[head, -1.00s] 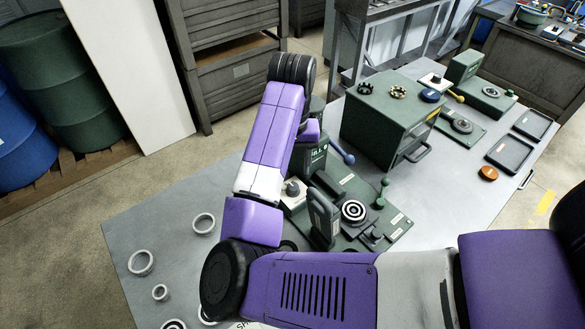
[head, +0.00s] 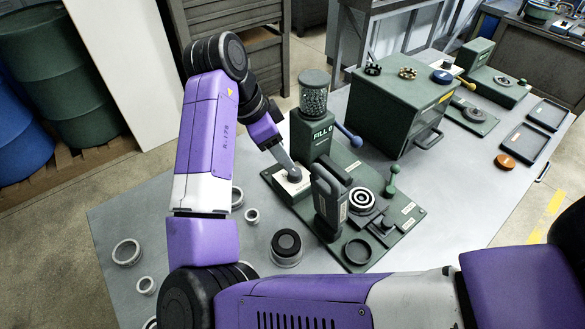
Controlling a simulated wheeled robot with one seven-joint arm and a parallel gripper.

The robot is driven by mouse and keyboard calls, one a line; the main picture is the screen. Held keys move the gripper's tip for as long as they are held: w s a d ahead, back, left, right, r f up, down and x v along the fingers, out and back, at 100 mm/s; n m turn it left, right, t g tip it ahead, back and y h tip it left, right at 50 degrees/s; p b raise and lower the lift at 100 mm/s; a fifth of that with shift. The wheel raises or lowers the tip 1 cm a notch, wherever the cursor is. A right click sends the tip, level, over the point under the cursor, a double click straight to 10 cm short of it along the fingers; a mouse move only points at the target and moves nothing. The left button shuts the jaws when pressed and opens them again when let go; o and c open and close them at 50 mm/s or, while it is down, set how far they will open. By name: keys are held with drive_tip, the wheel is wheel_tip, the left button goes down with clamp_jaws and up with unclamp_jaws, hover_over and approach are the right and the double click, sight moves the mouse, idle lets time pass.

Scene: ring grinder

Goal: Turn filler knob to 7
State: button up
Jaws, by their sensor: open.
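The green filler (head: 313,128) stands on the green machine base, with a clear jar of grey pellets (head: 314,93) on top. Its front reads "FILL" and a digit too small to read surely. The grey filler knob (head: 295,175) sits on a small white plate (head: 294,190) left of the filler's foot. My gripper (head: 291,170) reaches down to the knob from the upper left and is open. Its fingers overlap the knob in the picture; I cannot tell whether they touch it. The knob's pointer and dial marks are not readable.
A dark green upright handle (head: 328,200) stands close right of the knob, with a striped round disc (head: 362,200) beyond it. A blue-tipped lever (head: 349,136) juts from the filler. A green cabinet (head: 398,110) stands behind. Loose rings (head: 127,252) lie at the left.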

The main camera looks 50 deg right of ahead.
sight(295, 171)
drive_tip(key=shift+p+x, duration=0.5)
drive_tip(key=shift+x, duration=3.4)
clamp_jaws()
